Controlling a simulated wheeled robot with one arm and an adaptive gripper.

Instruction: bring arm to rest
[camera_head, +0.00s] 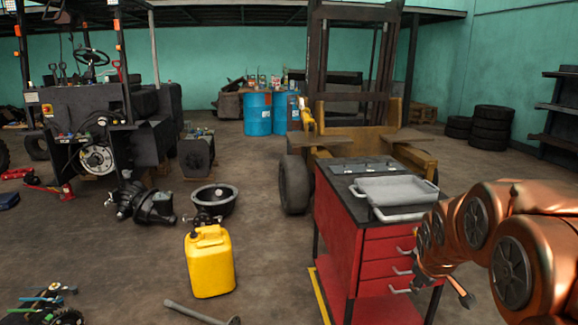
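My copper-coloured arm (520,235) reaches in from the right edge and is folded beside the red tool cart. A small dark part that looks like my gripper (461,291) shows at the low end of the arm, just right of the cart's drawers. Most of it is hidden by the arm, and I cannot see both fingers. I cannot tell whether it is open or shut, or whether it touches the cart. Nothing is visibly held in it.
The red tool cart (341,235) carries a grey tray (395,190). A yellow canister (210,264) stands on the floor, with a black basin (215,205) behind it. A stripped forklift (355,130) stands behind the cart. Open floor lies left of the cart.

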